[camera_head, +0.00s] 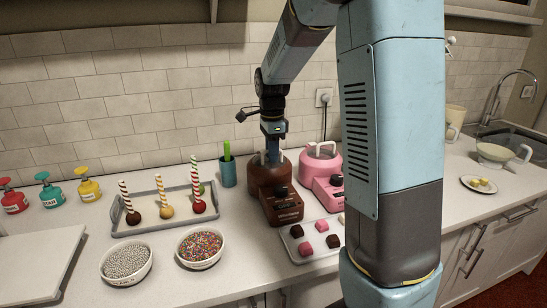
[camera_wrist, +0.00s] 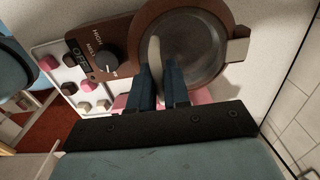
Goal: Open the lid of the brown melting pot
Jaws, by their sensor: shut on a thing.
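The brown melting pot (camera_head: 270,182) stands on the counter with its control box and dial at the front. In the wrist view the pot's brown rim (camera_wrist: 222,30) surrounds a grey, glassy lid (camera_wrist: 195,50). The lid has a pale upright handle (camera_wrist: 154,50). My gripper (camera_head: 268,155) is above the pot, pointing down. In the wrist view my gripper (camera_wrist: 158,75) is shut on the lid handle, with one finger on each side. The lid appears to sit within the rim; I cannot tell whether it is raised at all.
A pink melting pot (camera_head: 321,163) stands close to the right. A tray of chocolate cubes (camera_head: 297,253) lies in front, and a blue cup (camera_head: 228,173) stands at the left. A tray of cake pops (camera_head: 150,222) and sprinkle bowls (camera_head: 200,262) are further left. The tiled wall is behind.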

